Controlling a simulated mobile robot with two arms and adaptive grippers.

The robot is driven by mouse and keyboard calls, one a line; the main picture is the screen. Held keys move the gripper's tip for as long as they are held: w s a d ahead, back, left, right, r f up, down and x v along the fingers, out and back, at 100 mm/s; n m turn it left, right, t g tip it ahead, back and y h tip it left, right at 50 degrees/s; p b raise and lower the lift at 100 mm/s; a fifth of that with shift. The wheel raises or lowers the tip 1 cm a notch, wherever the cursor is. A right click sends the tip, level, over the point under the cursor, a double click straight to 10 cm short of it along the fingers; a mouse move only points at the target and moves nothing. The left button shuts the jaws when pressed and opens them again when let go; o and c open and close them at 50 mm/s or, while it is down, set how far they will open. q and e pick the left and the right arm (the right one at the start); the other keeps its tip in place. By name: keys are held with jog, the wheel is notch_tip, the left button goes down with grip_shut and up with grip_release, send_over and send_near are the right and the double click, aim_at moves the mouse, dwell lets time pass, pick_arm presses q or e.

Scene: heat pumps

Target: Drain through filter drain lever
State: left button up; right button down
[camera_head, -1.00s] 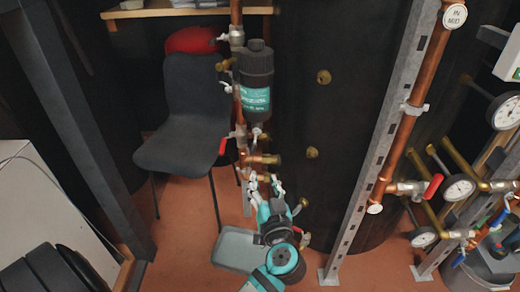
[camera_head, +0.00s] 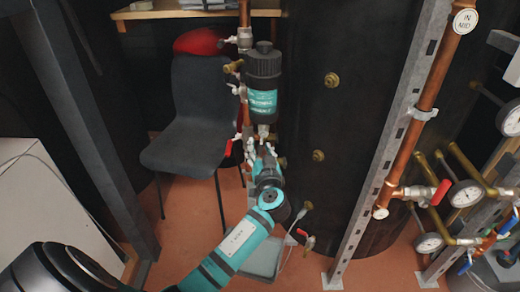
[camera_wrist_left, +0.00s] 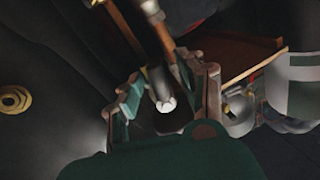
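The filter (camera_head: 262,88) is a black canister with a teal label, upright on the copper pipework in the head view. Its drain lever at the small valve (camera_head: 263,131) under the canister is too small to make out clearly. My left gripper (camera_head: 261,152) is just below that valve. In the left wrist view the fingers of the left gripper (camera_wrist_left: 165,92) are apart, with a dark, white-tipped part (camera_wrist_left: 165,102) between them. I cannot tell whether they touch it. The canister (camera_wrist_left: 290,92) shows at the right there. My right gripper is not in view.
A grey container (camera_head: 262,258) stands on the floor below. A black chair (camera_head: 195,110) is left of the pipes. A large dark tank (camera_head: 335,125) stands behind, with a slotted metal post (camera_head: 385,150) to the right. A red lever (camera_head: 229,147) sits left of the gripper.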

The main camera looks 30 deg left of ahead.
pick_arm(q)
grip_shut()
